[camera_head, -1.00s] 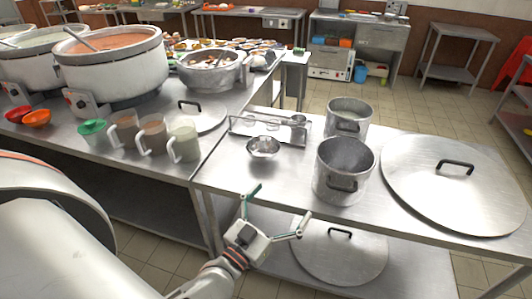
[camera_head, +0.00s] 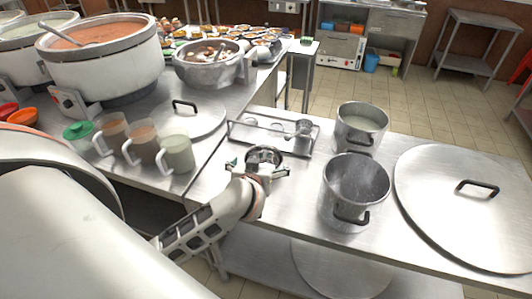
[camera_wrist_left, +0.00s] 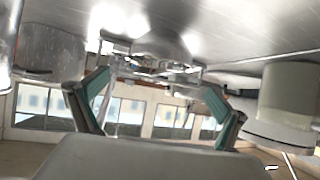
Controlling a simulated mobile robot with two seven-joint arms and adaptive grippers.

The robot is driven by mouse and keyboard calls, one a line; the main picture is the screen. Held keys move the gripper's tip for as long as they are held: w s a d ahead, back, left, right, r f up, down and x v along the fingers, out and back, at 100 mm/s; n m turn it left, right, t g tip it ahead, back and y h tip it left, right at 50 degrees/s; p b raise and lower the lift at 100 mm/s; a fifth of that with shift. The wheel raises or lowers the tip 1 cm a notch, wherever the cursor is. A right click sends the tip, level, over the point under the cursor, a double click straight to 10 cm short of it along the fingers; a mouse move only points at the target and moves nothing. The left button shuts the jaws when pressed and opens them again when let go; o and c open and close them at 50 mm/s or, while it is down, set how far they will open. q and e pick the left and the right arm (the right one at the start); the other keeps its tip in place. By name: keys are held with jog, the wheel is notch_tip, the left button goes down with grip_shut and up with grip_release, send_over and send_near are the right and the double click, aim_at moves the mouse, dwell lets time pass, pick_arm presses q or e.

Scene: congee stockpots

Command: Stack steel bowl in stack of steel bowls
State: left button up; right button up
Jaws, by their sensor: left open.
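A steel bowl (camera_head: 264,153) stands on the steel table in front of the wire-sided tray, partly hidden behind my left gripper (camera_head: 260,170). In the left wrist view the bowl (camera_wrist_left: 160,45) shows ahead, between the spread fingers of my left gripper (camera_wrist_left: 155,100); these are open and hold nothing. I cannot tell if they touch the bowl. Small steel vessels (camera_head: 301,128) sit at the right end of the tray (camera_head: 236,133); I cannot tell if they are the stack of bowls. My right gripper is out of view.
Two steel pots (camera_head: 357,190) and (camera_head: 361,125) stand right of the bowl, with a large lid (camera_head: 440,215) beyond. Mugs of drink (camera_head: 178,152) stand to the left. A lid (camera_head: 190,122) lies behind them. The table between bowl and pots is clear.

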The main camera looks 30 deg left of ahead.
aim_at(265, 153)
pick_arm(q)
jog(key=shift+w+a+f, duration=0.1)
jog(key=shift+w, duration=0.2)
jog(key=shift+w+a+f, duration=0.1)
jog(key=shift+w+f, duration=0.05)
jog(key=shift+w, duration=0.1)
jog(key=shift+w+a+f, duration=0.25)
jog(key=shift+w+f, duration=0.05)
jog(key=shift+w, duration=0.15)
jog(key=shift+w+a+f, duration=0.1)
jog(key=shift+w+f, duration=0.1)
jog(key=shift+w, duration=0.05)
jog(key=x, duration=0.4)
jog(key=shift+w+f, duration=0.15)
jog(key=shift+f, duration=0.15)
jog(key=shift+w+a+f, duration=0.1)
jog(key=shift+w+f, duration=0.05)
jog(key=shift+w, duration=0.05)
jog(key=c, duration=1)
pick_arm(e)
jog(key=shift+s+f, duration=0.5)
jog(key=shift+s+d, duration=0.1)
